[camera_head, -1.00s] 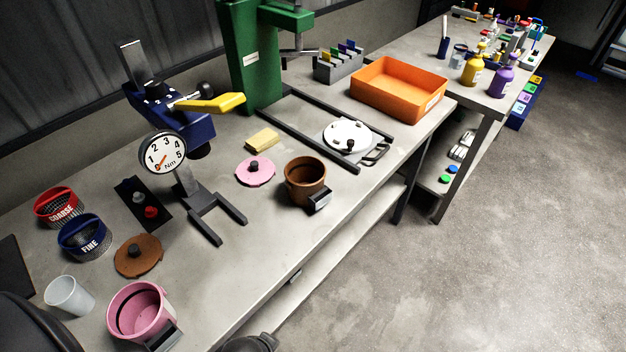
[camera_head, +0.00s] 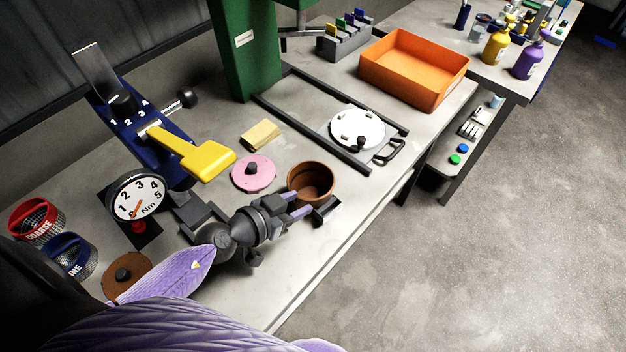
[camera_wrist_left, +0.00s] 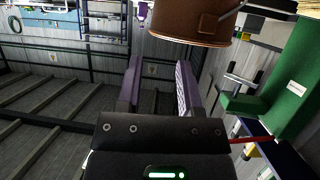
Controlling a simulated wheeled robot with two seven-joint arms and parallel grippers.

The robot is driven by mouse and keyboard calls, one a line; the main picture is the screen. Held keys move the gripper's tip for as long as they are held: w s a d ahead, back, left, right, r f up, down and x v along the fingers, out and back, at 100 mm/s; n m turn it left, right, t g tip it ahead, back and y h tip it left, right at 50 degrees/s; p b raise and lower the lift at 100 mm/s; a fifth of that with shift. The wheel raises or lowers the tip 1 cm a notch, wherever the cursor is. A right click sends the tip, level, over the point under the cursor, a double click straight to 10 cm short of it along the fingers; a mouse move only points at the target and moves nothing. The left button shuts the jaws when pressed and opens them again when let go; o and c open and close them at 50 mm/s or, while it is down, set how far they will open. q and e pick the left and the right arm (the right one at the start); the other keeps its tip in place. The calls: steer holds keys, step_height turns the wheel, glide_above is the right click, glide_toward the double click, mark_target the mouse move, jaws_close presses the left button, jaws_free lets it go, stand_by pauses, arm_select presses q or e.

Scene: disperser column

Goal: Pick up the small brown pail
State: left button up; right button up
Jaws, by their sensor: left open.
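The small brown pail (camera_head: 311,180) stands upright on the bench, with a dark handle block (camera_head: 326,209) on its near side. In the left wrist view the pail (camera_wrist_left: 195,22) fills the top, just beyond the fingers. My left gripper (camera_head: 298,203) is open at the pail's near left side, its purple fingers pointing at the pail and handle block. It also shows in the left wrist view (camera_wrist_left: 158,85), with nothing between the fingers. Whether a finger touches the pail I cannot tell. My right gripper is not in view.
A pink lid (camera_head: 253,173) and a yellow sponge (camera_head: 261,135) lie left of the pail. The torque gauge (camera_head: 136,195) and yellow lever (camera_head: 205,160) stand further left. A white round plate (camera_head: 357,130) and an orange bin (camera_head: 413,70) are behind right. The bench's front edge is close.

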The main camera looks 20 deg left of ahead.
mark_target(321, 195)
arm_select(q)
steer(key=x, duration=0.1)
steer(key=b+x, duration=0.1)
steer(key=shift+w+d+f, duration=0.1)
steer(key=shift+d+f, duration=0.1)
steer(key=shift+d, duration=0.15)
steer(key=b+x, duration=0.1)
steer(key=x, duration=0.3)
steer(key=shift+w+d+f+b, duration=0.1)
steer(key=shift+w+b, duration=0.15)
steer(key=shift+b, duration=0.1)
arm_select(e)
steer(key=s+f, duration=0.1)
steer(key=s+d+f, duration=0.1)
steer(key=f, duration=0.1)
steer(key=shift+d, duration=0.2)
arm_select(q)
steer(key=c, duration=0.6)
jaws_close()
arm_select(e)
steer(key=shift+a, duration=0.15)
